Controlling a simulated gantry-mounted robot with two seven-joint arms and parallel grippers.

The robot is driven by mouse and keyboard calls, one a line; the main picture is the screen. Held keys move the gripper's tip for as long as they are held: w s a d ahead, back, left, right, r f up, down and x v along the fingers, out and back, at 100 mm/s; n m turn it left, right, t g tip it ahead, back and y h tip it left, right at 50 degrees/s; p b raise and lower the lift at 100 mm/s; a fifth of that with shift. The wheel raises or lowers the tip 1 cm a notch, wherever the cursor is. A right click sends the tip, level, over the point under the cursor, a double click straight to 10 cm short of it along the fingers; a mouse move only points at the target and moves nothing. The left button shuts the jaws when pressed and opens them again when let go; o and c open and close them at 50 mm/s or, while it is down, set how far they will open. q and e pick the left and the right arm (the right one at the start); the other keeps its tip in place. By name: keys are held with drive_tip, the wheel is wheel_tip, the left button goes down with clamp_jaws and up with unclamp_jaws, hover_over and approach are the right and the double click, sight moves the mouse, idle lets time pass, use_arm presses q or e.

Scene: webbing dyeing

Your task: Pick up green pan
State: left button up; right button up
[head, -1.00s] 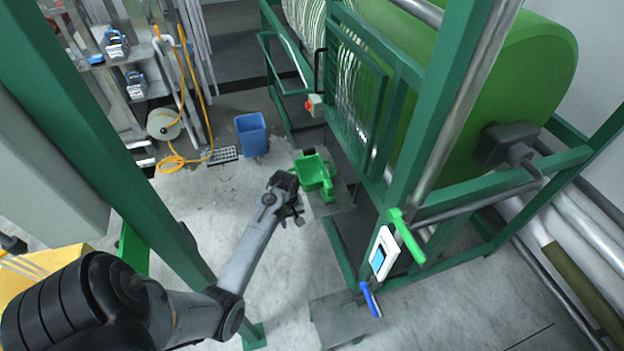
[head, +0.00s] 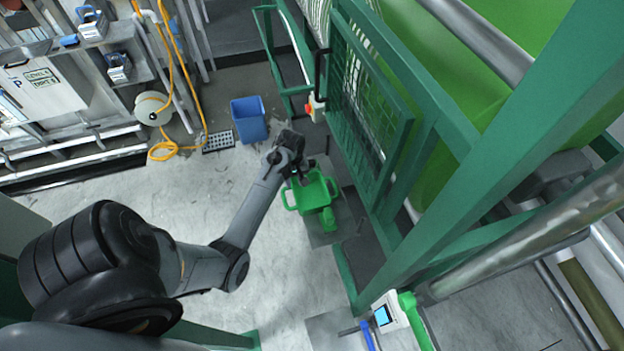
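The green pan (head: 319,192) is a shallow green tray with loop handles at its sides, at the foot of the green machine frame in the head view. My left gripper (head: 303,178) is at the pan's upper left edge, overlapping it in the picture. The fingers are small and dark, and I cannot tell whether they are open, shut or touching the rim. The wrist hides part of the pan's left corner. My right gripper is not in view.
A blue bin (head: 249,121) stands on the floor left of the machine frame (head: 440,150). A yellow hose (head: 186,80) hangs and coils near a rack at upper left. The grey floor (head: 130,200) between is open. A white panel (head: 390,313) is mounted at lower right.

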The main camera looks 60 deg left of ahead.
sight(310, 194)
use_arm(q)
wheel_tip(310, 194, down, 5)
drive_tip(key=shift+a+f, duration=0.2)
drive_tip(key=shift+f, duration=1.25)
drive_tip(key=shift+a+f, duration=0.2)
drive_tip(key=shift+f, duration=1.2)
clamp_jaws()
